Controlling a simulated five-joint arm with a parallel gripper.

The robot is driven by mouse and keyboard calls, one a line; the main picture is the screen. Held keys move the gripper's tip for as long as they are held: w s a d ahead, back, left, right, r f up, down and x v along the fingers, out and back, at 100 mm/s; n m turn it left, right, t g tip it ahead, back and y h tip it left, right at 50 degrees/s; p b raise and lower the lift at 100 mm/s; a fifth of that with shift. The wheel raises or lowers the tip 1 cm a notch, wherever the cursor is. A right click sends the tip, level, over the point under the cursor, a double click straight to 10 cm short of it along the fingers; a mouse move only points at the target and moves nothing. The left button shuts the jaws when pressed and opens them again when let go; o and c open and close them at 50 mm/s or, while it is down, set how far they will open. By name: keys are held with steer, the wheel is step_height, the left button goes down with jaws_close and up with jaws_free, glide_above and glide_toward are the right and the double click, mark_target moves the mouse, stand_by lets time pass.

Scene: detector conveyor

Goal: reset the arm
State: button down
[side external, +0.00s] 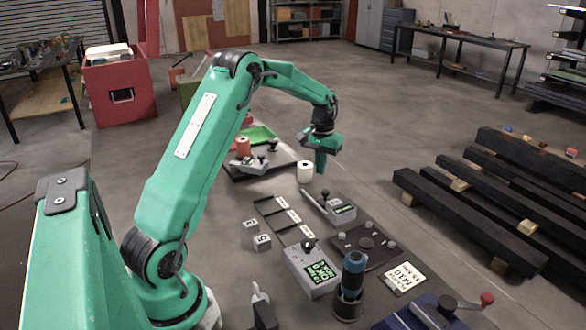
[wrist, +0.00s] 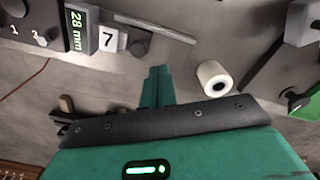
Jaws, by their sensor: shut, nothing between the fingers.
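My green gripper (side external: 321,170) hangs from the raised arm in the side external view, pointing down. In the wrist view my gripper (wrist: 155,80) has its two fingers together with nothing between them. A white roll (side external: 305,172) stands on the floor just left of the fingertips in the side external view. The white roll (wrist: 214,78) also shows right of the fingers in the wrist view, apart from them. How high the fingertips are above the floor is hard to tell.
A device with a green display (side external: 342,211), a bigger display box (side external: 310,270) and a blue cylinder (side external: 354,270) stand in front. A dark mat (side external: 240,172) with small items lies behind. Dark beams (side external: 470,218) lie at right. A red bin (side external: 118,90) stands back left.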

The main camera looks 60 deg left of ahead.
steer(key=shift+r, duration=0.1)
steer(key=s+d+r+m+t, duration=0.3)
steer(key=s+d+r, duration=0.7)
steer(key=d+r, duration=0.5)
steer(key=s+d+m+t, duration=0.1)
steer(key=s+d, duration=0.3)
steer(key=s, duration=0.4)
steer(key=s+d+m+t, duration=0.1)
steer(key=s+d+m, duration=0.1)
steer(key=s+d, duration=0.3)
steer(key=s, duration=0.3)
steer(key=shift+s+t, duration=0.3)
